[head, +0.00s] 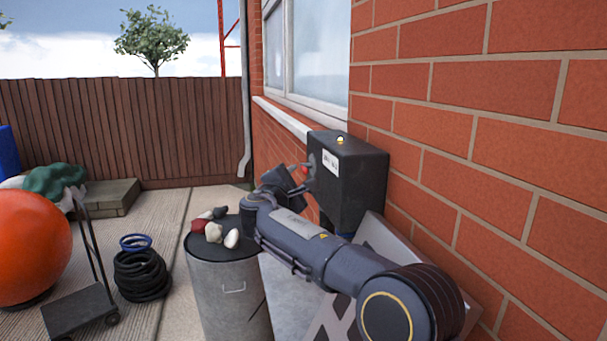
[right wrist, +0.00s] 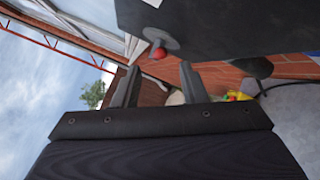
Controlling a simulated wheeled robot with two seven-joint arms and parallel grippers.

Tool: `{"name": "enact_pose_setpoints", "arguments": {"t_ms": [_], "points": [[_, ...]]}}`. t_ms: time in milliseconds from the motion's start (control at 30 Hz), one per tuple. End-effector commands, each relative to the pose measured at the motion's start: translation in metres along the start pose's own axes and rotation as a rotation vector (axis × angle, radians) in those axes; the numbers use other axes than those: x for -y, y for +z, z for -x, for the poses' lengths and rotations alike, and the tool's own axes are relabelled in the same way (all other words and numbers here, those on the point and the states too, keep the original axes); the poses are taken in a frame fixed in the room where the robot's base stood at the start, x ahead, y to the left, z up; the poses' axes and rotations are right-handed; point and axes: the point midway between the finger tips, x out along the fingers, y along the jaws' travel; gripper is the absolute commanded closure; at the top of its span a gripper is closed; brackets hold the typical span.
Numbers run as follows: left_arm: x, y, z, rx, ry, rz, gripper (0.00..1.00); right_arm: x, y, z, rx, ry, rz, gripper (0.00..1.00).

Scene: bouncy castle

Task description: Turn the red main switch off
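The red main switch shows as a red knob (head: 305,169) on the left face of a black box (head: 352,182) fixed to the brick wall. In the right wrist view the red knob (right wrist: 159,53) sits on a grey round plate (right wrist: 160,38) on the box's face. My right gripper (head: 299,181) is close to the switch. In the right wrist view its two fingers (right wrist: 160,68) are apart, with nothing between them. The knob shows just past the fingertips, between them in the picture; I see no contact. My left gripper is out of view.
The brick wall (head: 480,130) runs close along the right of my arm. A grey bin (head: 228,290) with several stones on its lid stands below the gripper. A hand cart (head: 80,308), a coiled black hose (head: 142,277) and an orange ball (head: 32,245) stand at left.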

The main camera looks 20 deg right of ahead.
Motion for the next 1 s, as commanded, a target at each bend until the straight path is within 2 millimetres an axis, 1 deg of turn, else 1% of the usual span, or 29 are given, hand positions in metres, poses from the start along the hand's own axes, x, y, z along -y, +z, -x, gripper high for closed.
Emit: {"name": "enact_pose_setpoints", "arguments": {"t_ms": [33,100,200,300,433,667,967,1000], "points": [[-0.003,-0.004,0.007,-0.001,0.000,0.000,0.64,-0.003,0.003,-0.011,0.002,-0.003,0.001,0.61],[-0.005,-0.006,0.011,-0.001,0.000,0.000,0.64,-0.002,0.002,-0.022,0.002,-0.003,0.002,0.61],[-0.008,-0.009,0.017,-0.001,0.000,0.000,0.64,-0.002,0.002,-0.036,0.000,-0.002,0.002,0.61],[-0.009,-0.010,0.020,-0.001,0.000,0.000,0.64,-0.002,0.001,-0.046,0.000,-0.002,0.001,0.61],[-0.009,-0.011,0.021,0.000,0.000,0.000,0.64,-0.001,0.000,-0.052,-0.001,-0.001,0.000,0.61],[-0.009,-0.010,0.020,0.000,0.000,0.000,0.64,0.000,0.000,-0.052,-0.001,0.000,0.000,0.61],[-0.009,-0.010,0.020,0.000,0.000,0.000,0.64,0.000,0.000,-0.052,0.000,-0.001,0.000,0.99],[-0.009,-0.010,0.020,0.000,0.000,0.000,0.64,0.000,0.000,-0.052,0.000,-0.001,0.000,1.00]]}}
